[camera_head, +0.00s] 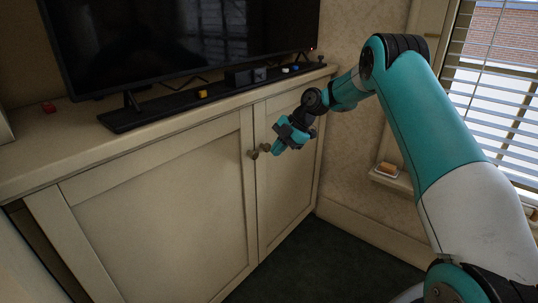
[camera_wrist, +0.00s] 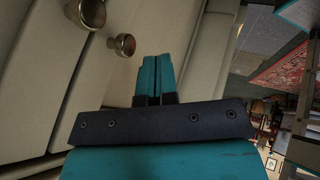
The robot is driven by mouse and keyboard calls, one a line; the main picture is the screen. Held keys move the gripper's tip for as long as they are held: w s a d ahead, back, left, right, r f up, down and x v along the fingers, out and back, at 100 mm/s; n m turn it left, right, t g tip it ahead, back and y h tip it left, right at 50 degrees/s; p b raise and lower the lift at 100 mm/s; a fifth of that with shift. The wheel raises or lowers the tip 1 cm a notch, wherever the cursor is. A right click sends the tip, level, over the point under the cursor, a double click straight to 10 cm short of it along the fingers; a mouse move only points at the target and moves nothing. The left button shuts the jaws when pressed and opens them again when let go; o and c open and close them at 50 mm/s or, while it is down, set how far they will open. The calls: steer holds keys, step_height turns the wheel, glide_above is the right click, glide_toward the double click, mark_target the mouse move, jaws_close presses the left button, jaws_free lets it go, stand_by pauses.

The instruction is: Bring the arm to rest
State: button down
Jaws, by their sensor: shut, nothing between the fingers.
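My arm is teal and white and reaches in from the right in the head view, bent at a high elbow. My gripper (camera_head: 277,150) hangs in front of the cabinet doors, close to the two round knobs. In the wrist view my gripper (camera_wrist: 158,58) shows its two teal fingers side by side, shut with nothing between them. One cabinet knob (camera_wrist: 122,44) is to the left of the fingers there, apart from them. I cannot tell the exact gap between the gripper and the cabinet front.
The cream cabinet (camera_head: 160,215) has both doors closed. On its top are a television (camera_head: 180,40), a black soundbar (camera_head: 150,112), a yellow block (camera_head: 202,94) and a red block (camera_head: 48,107). A small dish (camera_head: 387,170) sits on the windowsill. Dark floor (camera_head: 320,265) is clear below the arm.

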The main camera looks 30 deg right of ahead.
steer(key=s+v, duration=0.1)
steer(key=v, duration=0.7)
steer(key=s+a+r+m+g, duration=0.1)
steer(key=s+a+r+m, duration=0.2)
steer(key=s+a+r, duration=0.45)
steer(key=s+a+r+m, duration=0.2)
steer(key=s+a+m, duration=0.2)
steer(key=a, duration=0.7)
steer(key=s+a+m+g+h+p, duration=0.1)
steer(key=s+a+m, duration=0.25)
steer(key=s, duration=0.95)
steer(key=s+a+m+g+h+p, duration=0.15)
steer(key=s+m, duration=0.35)
steer(key=s, duration=0.8)
step_height(320, 180, up, 19)
steer(key=a+p, duration=0.1)
steer(key=p, duration=1.7)
steer(key=shift+t+p, duration=0.3)
steer(key=shift+t, duration=0.15)
steer(key=shift+r, duration=0.1)
